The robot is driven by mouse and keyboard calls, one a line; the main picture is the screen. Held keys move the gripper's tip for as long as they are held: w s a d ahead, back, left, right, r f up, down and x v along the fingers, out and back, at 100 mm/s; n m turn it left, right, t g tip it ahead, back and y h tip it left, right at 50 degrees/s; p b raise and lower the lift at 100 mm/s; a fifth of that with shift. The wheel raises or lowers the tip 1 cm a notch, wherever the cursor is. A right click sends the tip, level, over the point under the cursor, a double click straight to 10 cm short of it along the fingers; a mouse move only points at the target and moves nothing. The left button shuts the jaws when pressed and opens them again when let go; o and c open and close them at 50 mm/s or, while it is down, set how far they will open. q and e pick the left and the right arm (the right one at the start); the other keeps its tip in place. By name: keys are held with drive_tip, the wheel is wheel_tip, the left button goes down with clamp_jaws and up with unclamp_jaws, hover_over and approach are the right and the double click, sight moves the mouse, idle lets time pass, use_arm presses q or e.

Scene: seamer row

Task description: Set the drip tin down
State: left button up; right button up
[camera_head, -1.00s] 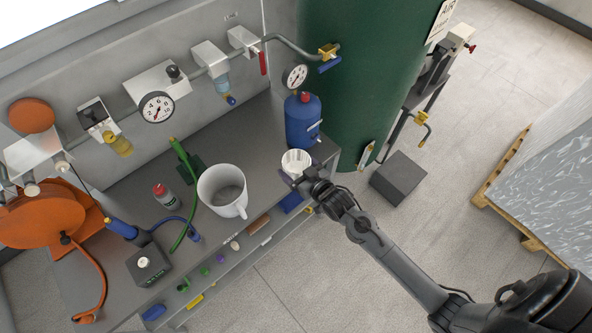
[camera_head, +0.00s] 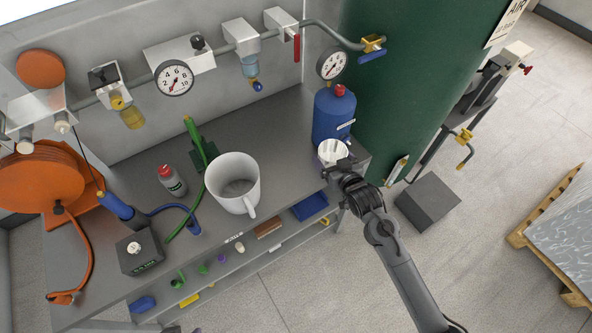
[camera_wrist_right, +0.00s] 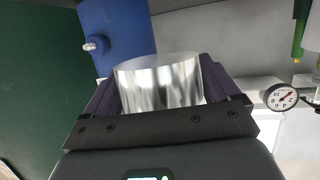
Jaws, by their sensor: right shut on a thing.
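The drip tin is a small, shiny, open-topped metal cup (camera_head: 333,150) at the right end of the grey bench, just in front of the blue bottle. In the right wrist view the tin (camera_wrist_right: 160,84) sits between the dark fingers and hides part of the bottle. My right gripper (camera_head: 342,165) is shut on the tin, coming from the front edge side. I cannot tell whether the tin's base touches the bench. My left gripper is not in view.
The blue bottle (camera_head: 333,120) with a red cap stands close behind the tin. A large white mug (camera_head: 233,190) stands left, with clear bench (camera_head: 285,150) between. A green tank (camera_head: 420,80) rises at right. A pressure gauge (camera_head: 331,64) hangs above the bottle.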

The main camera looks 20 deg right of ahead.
sight(296, 170)
drive_tip(key=w+a+f, duration=0.2)
drive_tip(key=a, duration=0.1)
drive_tip(key=w+a+f+b, duration=0.1)
drive_tip(key=w+a+f, duration=0.1)
drive_tip(key=w, duration=0.1)
drive_tip(key=w+a+f+b, duration=0.1)
drive_tip(key=w+a+f, duration=0.2)
drive_tip(key=shift+a, duration=0.35)
drive_tip(key=shift+f, duration=1.75)
drive_tip(key=shift+f, duration=0.15)
drive_tip(key=o, duration=0.9)
drive_tip(key=shift+f+b, duration=0.1)
drive_tip(key=shift+b, duration=0.2)
